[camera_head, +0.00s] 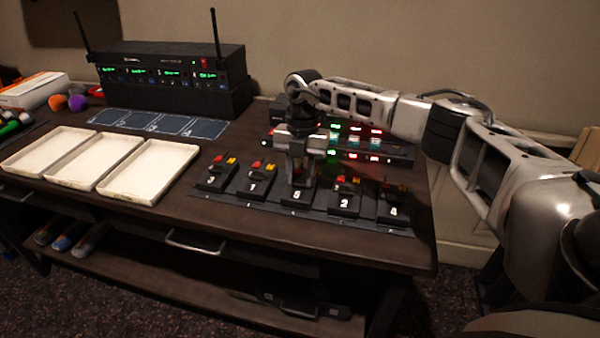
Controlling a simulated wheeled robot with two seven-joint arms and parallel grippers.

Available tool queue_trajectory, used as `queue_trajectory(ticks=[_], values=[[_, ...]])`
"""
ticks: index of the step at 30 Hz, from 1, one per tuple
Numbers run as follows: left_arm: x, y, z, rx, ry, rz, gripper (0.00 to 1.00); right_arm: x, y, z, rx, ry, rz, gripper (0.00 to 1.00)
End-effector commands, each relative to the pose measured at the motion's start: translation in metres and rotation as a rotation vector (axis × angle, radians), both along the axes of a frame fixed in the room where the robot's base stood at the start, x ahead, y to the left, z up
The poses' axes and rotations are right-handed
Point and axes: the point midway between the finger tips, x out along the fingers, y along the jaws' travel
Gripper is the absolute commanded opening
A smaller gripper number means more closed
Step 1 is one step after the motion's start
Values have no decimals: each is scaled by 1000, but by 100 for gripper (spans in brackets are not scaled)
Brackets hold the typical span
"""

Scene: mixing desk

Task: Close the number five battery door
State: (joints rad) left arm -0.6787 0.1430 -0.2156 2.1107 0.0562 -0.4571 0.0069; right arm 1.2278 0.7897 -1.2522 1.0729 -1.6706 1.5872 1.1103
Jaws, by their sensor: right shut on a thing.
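The number five pack (294,198) is the middle one in a row of small black packs on a dark mat (385,229). My right gripper (299,183) points straight down over this pack, its fingers shut on a part of it. The fingers cover the pack's upper part, so its battery door and the door's angle are hidden. I cannot tell whether the grip is on the door or the body. My left gripper is not in view.
Packs three (216,178), one (257,184), two (344,200) and four (393,208) flank it closely. A charger with lights (370,146) stands behind. White trays (150,172) lie left, with a black receiver rack (170,65) with antennas behind them.

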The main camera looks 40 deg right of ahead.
Motion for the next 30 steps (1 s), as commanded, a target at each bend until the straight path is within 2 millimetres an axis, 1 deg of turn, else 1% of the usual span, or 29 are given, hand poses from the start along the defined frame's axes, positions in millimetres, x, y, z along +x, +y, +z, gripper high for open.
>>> queue_trajectory(ticks=[8, 9, 11, 19, 23, 26, 30], values=[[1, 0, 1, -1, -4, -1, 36, 0, 0, -1, -1, 2, 0, 6], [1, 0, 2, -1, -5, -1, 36, -1, 0, -1, -1, 2, 0, 34], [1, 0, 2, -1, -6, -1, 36, -1, 0, -1, -1, 2, 0, 50], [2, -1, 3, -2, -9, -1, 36, 0, 0, 0, -1, 1, 0, 51], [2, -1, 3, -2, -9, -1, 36, 1, -1, 7, -1, -2, 0, 51], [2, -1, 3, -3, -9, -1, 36, 3, -3, 21, -1, -3, 0, 51], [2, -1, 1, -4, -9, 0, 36, 7, -6, 53, 0, -5, -1, 51]])
